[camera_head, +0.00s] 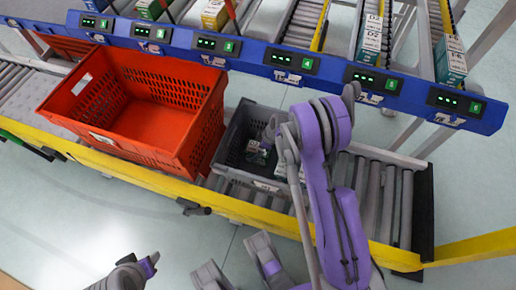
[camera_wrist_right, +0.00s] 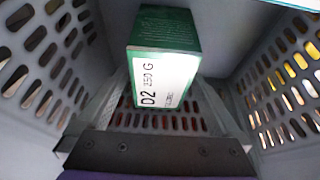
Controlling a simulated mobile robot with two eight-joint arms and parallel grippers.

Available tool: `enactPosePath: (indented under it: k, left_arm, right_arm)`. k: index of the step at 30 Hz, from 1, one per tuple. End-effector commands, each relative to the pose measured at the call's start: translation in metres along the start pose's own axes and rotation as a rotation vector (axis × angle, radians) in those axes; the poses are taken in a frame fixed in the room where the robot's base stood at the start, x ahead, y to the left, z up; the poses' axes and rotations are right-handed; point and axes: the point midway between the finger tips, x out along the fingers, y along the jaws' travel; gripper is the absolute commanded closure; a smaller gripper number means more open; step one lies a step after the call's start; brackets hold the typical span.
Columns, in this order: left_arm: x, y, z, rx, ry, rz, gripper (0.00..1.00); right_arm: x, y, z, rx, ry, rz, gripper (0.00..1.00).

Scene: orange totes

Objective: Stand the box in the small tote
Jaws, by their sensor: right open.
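The small grey tote (camera_head: 232,135) stands on the roller conveyor, right of the large red tote. The green and white box (camera_wrist_right: 163,60) is inside it, with a label reading D2 and 350 G. The box also shows partly in the head view (camera_head: 258,152), half hidden by my right arm. My right gripper (camera_wrist_right: 163,88) is down in the tote, open, its two fingers reaching toward the box on either side. I cannot tell whether the fingers touch the box or whether it stands upright.
The large red-orange tote (camera_head: 140,105) sits close on the left and looks empty. A blue rail (camera_head: 250,52) with lit displays runs behind, with boxes in sloping lanes (camera_head: 372,38) beyond. The yellow conveyor edge (camera_head: 240,205) lies in front. Rollers (camera_head: 385,195) to the right are free.

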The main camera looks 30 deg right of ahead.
Motion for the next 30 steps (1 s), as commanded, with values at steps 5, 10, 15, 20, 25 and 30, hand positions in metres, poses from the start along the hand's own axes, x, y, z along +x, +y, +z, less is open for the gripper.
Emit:
enactPosePath:
  k: [5,10,15,20,25,30]
  left_arm:
    - [-0.012,0.000,-0.003,0.000,0.003,0.000,0.50]
    - [-0.024,0.000,-0.006,0.000,0.006,0.000,0.50]
    - [-0.033,0.000,-0.008,0.000,0.009,0.000,0.50]
    - [-0.037,0.000,-0.009,0.000,0.011,0.000,0.50]
    - [-0.037,0.000,-0.009,0.000,0.011,0.000,0.50]
    - [-0.037,0.000,-0.009,0.000,0.011,0.000,0.50]
  right_arm:
    - [-0.032,0.000,-0.002,0.001,0.000,0.001,0.00]
    - [-0.072,0.000,-0.002,0.001,0.000,0.002,0.00]
    - [-0.103,0.000,-0.002,0.001,0.000,0.001,0.00]
    - [-0.120,0.000,-0.001,0.000,0.000,0.000,0.00]
    - [-0.138,-0.013,-0.012,0.031,-0.012,0.006,0.00]
    - [-0.184,-0.058,-0.038,0.144,-0.047,0.042,0.00]
